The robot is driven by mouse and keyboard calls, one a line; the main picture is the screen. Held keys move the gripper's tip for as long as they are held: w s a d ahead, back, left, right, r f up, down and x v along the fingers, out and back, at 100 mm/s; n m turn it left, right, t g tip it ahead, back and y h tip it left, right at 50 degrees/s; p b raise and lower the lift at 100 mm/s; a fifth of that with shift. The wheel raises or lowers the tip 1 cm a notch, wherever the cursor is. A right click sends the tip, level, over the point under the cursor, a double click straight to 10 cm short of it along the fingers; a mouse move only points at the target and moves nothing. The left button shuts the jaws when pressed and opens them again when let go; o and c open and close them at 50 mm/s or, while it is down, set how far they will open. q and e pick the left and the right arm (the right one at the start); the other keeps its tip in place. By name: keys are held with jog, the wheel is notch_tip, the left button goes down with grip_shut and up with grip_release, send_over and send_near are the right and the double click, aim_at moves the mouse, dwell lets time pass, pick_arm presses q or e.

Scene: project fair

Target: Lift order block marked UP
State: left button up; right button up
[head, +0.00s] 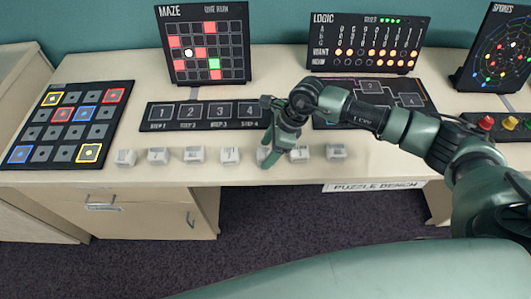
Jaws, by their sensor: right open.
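Several small light grey order blocks lie in a row along the front of the bench. They include blocks at the far left (125,158), the left middle (194,155), just left of the gripper (230,155), just right of it (299,155) and the far right (336,152). Their markings are too small to read, so I cannot tell which is marked UP. My right gripper (267,160) points down at the row, open, its fingers at a partly hidden block (262,153). I cannot tell whether they touch it. My left gripper is not in view.
Behind the row lies a dark strip with numbered step slots (200,114). A maze panel (204,45) and a logic panel (366,43) stand behind. A tile board (67,125) lies left; coloured buttons (486,123) sit right. The bench's front edge is close to the blocks.

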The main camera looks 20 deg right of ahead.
grip_shut()
